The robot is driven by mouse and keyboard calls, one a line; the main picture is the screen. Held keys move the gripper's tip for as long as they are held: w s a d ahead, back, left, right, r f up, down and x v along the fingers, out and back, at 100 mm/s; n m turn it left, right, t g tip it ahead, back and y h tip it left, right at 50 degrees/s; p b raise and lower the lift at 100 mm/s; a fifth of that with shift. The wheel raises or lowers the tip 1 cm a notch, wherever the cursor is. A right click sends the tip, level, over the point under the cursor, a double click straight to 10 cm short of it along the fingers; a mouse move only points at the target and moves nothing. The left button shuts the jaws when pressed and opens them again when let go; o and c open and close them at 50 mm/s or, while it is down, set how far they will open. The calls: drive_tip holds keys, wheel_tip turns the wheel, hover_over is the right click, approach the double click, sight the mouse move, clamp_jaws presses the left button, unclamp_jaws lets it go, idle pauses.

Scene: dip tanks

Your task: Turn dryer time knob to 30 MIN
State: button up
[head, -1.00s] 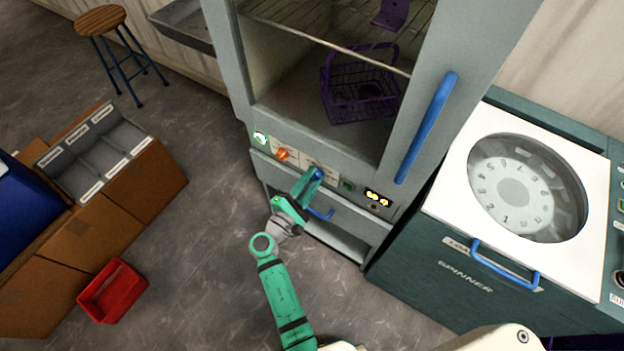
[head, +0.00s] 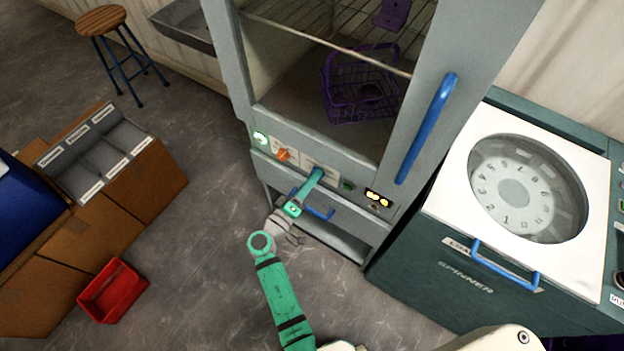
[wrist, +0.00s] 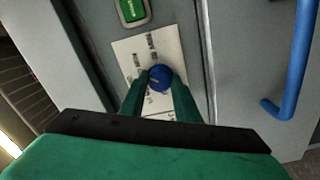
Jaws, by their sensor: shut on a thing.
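The dryer (head: 240,110) is a tall grey cabinet with a control strip below its chamber. Its blue time knob (wrist: 158,77) sits on a white label plate (wrist: 135,52) in the wrist view. My gripper (wrist: 160,84) has its two green fingers on either side of the knob and is shut on it. In the head view my gripper (head: 317,174) reaches the control strip and covers the knob. The printed marks around the knob are small, tilted and partly behind my fingers, so I cannot read the setting.
A blue drawer handle (head: 318,207) lies just below my gripper. The spinner (head: 470,275) stands at right.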

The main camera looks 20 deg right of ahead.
drive_tip(key=shift+s+m, duration=0.1)
drive_tip(key=shift+m, duration=5.1)
drive_tip(key=o, duration=1)
drive_tip(key=shift+o, duration=0.2)
drive_tip(key=shift+a, duration=0.1)
drive_tip(key=v, duration=1)
drive_tip(key=shift+s+a, duration=0.2)
drive_tip(key=shift+a, duration=0.05)
